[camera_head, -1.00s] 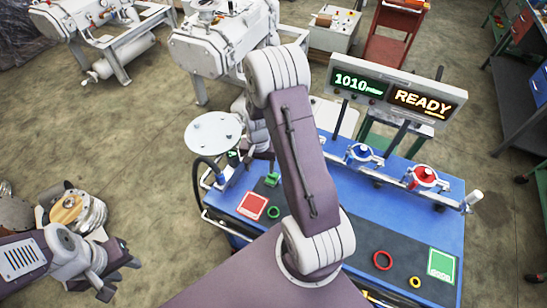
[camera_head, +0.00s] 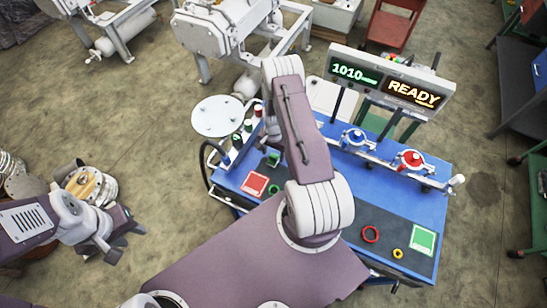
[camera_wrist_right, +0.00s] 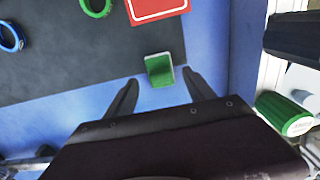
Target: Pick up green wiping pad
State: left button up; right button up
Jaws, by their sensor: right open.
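The green wiping pad (camera_head: 273,158) is a small green block on the blue bench, just beyond the red square. In the right wrist view the pad (camera_wrist_right: 159,70) lies between and slightly ahead of the fingertips. My right gripper (camera_wrist_right: 160,78) is open and empty, its two dark fingers apart on either side of the pad. In the head view my right arm hides that gripper. My left gripper (camera_head: 118,238) is off to the left, away from the bench, with its fingers apart and nothing visible between them.
The red square (camera_head: 255,184) and a green ring (camera_head: 274,188) lie near the pad. A red ring (camera_head: 371,234), a yellow ring (camera_head: 398,253) and a green square (camera_head: 424,241) are further right. The display (camera_head: 390,82) stands behind. A green cylinder (camera_wrist_right: 284,114) is right of my right gripper.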

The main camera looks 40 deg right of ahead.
aim_at(273, 155)
jog(key=shift+w+f, duration=0.1)
jog(key=shift+f, duration=1.25)
grip_shut()
jog(key=shift+r, duration=0.15)
notch_tip(273, 155, up, 10)
jog(key=shift+f+b, duration=0.1)
jog(key=shift+b, duration=1)
